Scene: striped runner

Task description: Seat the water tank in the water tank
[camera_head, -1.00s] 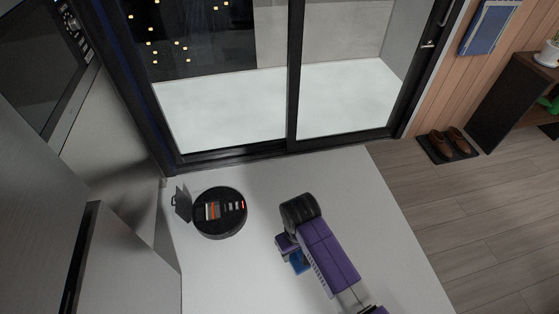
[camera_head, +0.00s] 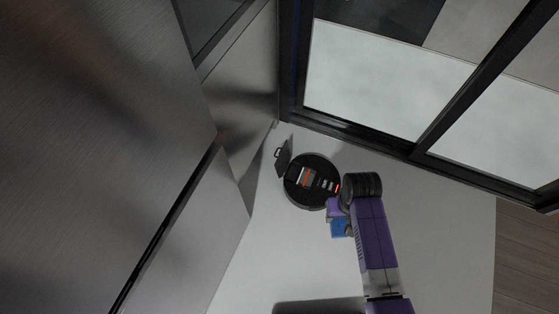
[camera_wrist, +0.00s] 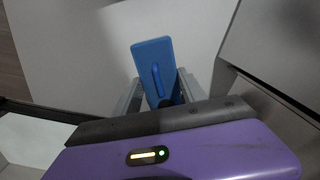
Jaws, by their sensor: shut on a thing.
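A round black robot vacuum (camera_head: 312,181) lies on the pale floor, its lid (camera_head: 283,158) raised at its left side. Its open top shows an orange-and-grey striped part and small red marks. My gripper (camera_wrist: 156,92) is shut on a blue water tank (camera_wrist: 152,62), which has a raised oval handle. In the head view the blue tank (camera_head: 339,227) hangs just below and right of the vacuum, apart from its open top. My purple wrist and arm hide part of the vacuum's right edge. The vacuum is not recognisable in the wrist view.
A tall grey metal cabinet (camera_head: 95,130) fills the left side. A black-framed sliding glass door (camera_head: 410,150) stands behind the vacuum. The pale floor (camera_head: 270,245) in front of the vacuum is free.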

